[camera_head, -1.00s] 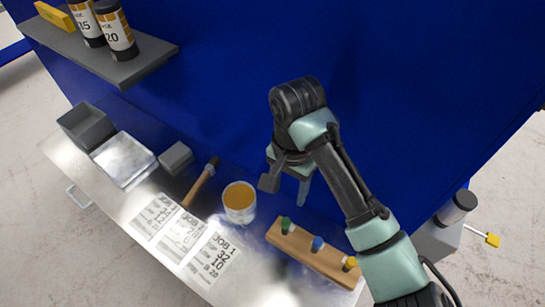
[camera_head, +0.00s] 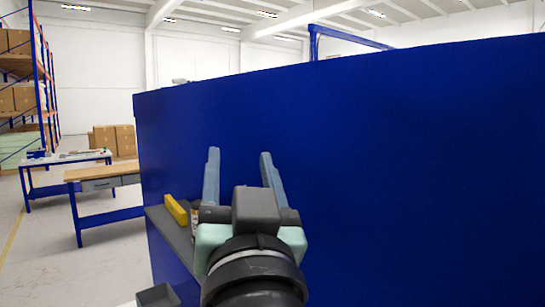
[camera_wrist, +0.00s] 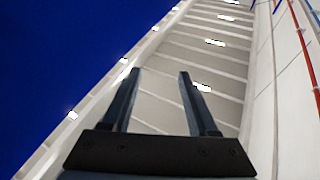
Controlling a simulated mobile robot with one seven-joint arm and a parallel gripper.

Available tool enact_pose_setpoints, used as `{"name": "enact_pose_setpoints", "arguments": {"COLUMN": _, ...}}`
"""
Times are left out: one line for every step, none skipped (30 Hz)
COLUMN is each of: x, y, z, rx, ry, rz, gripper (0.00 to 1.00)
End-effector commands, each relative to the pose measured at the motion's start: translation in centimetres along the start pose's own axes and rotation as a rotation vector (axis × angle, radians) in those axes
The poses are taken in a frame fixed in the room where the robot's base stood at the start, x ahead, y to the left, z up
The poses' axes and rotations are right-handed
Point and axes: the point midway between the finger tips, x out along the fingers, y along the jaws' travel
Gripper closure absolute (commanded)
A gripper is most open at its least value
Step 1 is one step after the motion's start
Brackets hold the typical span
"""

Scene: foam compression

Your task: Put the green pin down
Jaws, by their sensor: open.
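My gripper (camera_head: 239,168) is raised in front of the blue wall panel, its two fingers pointing up and apart. It is open and empty. In the wrist view my gripper (camera_wrist: 156,85) also shows open, with nothing between the fingers and the ceiling beyond. The green pin is not in either view now. The bench top with the pin block is also out of view.
A blue panel (camera_head: 400,160) fills the right and middle. A grey shelf (camera_head: 172,232) with a yellow block (camera_head: 176,210) is left of my gripper. A grey bin (camera_head: 158,296) shows at the bottom edge. Workbenches (camera_head: 100,180) and cartons (camera_head: 114,140) stand far off.

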Motion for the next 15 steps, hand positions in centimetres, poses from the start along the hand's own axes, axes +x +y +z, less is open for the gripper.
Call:
{"name": "enact_pose_setpoints", "arguments": {"x": -1.5, "y": -0.5, "z": -3.2, "rx": -0.049, "ry": 0.118, "rz": 0.007, "gripper": 0.41}}
{"name": "enact_pose_setpoints", "arguments": {"x": -2.4, "y": -0.5, "z": -4.9, "rx": -0.081, "ry": 0.179, "rz": 0.018, "gripper": 0.41}}
{"name": "enact_pose_setpoints", "arguments": {"x": -3.6, "y": -0.5, "z": -6.8, "rx": -0.122, "ry": 0.249, "rz": 0.036, "gripper": 0.41}}
{"name": "enact_pose_setpoints", "arguments": {"x": -4.4, "y": -0.5, "z": -8.0, "rx": -0.148, "ry": 0.294, "rz": 0.050, "gripper": 0.41}}
{"name": "enact_pose_setpoints", "arguments": {"x": -5.1, "y": -0.4, "z": -9.0, "rx": -0.171, "ry": 0.332, "rz": 0.063, "gripper": 0.41}}
{"name": "enact_pose_setpoints", "arguments": {"x": -6.0, "y": -0.3, "z": -10.1, "rx": -0.197, "ry": 0.373, "rz": 0.078, "gripper": 0.41}}
{"name": "enact_pose_setpoints", "arguments": {"x": -6.5, "y": -0.3, "z": -10.7, "rx": -0.212, "ry": 0.398, "rz": 0.087, "gripper": 0.41}}
{"name": "enact_pose_setpoints", "arguments": {"x": -6.9, "y": -0.3, "z": -11.1, "rx": -0.224, "ry": 0.415, "rz": 0.094, "gripper": 0.41}}
{"name": "enact_pose_setpoints", "arguments": {"x": -7.2, "y": -0.2, "z": -11.6, "rx": -0.236, "ry": 0.432, "rz": 0.103, "gripper": 0.41}}
{"name": "enact_pose_setpoints", "arguments": {"x": -7.4, "y": -0.2, "z": -11.8, "rx": -0.242, "ry": 0.440, "rz": 0.107, "gripper": 0.41}}
{"name": "enact_pose_setpoints", "arguments": {"x": -7.5, "y": -0.2, "z": -11.9, "rx": -0.246, "ry": 0.444, "rz": 0.109, "gripper": 0.41}}
{"name": "enact_pose_setpoints", "arguments": {"x": -7.6, "y": -0.2, "z": -12.0, "rx": -0.248, "ry": 0.446, "rz": 0.110, "gripper": 0.41}}
{"name": "enact_pose_setpoints", "arguments": {"x": -7.6, "y": -0.2, "z": -12.0, "rx": -0.248, "ry": 0.446, "rz": 0.110, "gripper": 0.41}}
{"name": "enact_pose_setpoints", "arguments": {"x": -7.5, "y": -0.2, "z": -11.9, "rx": -0.247, "ry": 0.446, "rz": 0.110, "gripper": 0.41}}
{"name": "enact_pose_setpoints", "arguments": {"x": -7.5, "y": -0.2, "z": -11.9, "rx": -0.247, "ry": 0.445, "rz": 0.110, "gripper": 0.41}}
